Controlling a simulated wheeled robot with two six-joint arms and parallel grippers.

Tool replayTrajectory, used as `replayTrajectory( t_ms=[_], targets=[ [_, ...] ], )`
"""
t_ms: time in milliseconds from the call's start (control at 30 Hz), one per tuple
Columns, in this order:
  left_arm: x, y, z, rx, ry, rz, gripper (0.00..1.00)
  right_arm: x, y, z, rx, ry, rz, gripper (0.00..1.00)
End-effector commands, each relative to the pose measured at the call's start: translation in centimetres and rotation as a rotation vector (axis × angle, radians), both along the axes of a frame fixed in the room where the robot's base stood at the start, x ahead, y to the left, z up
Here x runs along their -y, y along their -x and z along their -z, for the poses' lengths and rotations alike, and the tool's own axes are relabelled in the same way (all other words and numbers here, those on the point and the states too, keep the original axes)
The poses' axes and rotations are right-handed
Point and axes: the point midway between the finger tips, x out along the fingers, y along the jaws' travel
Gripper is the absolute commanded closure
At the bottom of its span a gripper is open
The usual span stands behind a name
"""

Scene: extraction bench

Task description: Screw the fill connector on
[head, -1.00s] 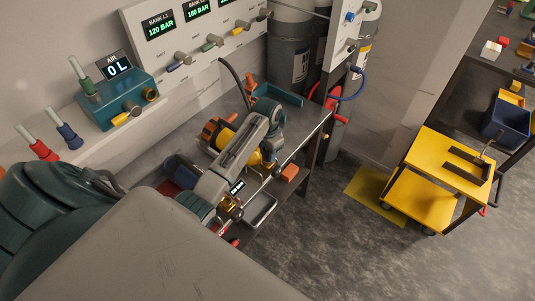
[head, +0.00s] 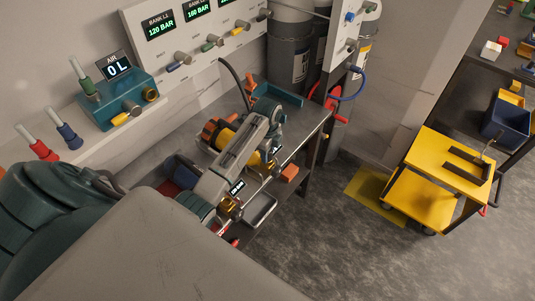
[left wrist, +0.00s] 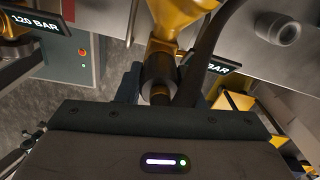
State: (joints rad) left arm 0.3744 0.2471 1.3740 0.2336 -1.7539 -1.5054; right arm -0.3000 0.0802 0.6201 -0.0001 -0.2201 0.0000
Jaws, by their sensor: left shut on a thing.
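The fill connector (left wrist: 159,78) is a dark cylinder, seen in the left wrist view between the two dark fingers of my left gripper (left wrist: 160,88). The gripper is shut on it. A yellow valve (left wrist: 168,22) lies straight beyond the connector, in line with it and seemingly touching. I cannot tell how far the thread is engaged. A black hose (left wrist: 205,50) runs up beside the connector. In the head view my left gripper (head: 269,155) is small and partly hidden by its own wrist, at the front of the bench. My right gripper is not in view.
A yellow cylinder (head: 238,142) with an orange end lies behind my arm. The bank panel (head: 190,45) and a teal air unit (head: 118,98) reading 0 L stand at the back. An orange block (head: 289,173) sits near the front edge.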

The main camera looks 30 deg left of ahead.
Motion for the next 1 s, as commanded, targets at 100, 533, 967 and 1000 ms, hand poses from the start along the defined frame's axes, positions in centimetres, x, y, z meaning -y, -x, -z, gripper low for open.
replayTrajectory(
  t_ms=[100,533,967,1000],
  targets=[
    [0.0,0.0,0.0,0.0,0.0,0.0,0.94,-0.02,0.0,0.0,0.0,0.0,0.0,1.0],
    [0.0,0.0,0.0,0.0,0.0,-0.004,0.44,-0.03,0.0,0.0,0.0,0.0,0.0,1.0],
    [0.0,0.0,0.0,0.0,0.0,-0.481,0.44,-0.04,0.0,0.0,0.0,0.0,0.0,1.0],
    [0.0,0.0,0.0,0.0,0.0,-0.536,0.44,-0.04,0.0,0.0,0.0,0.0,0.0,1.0]
  ],
)
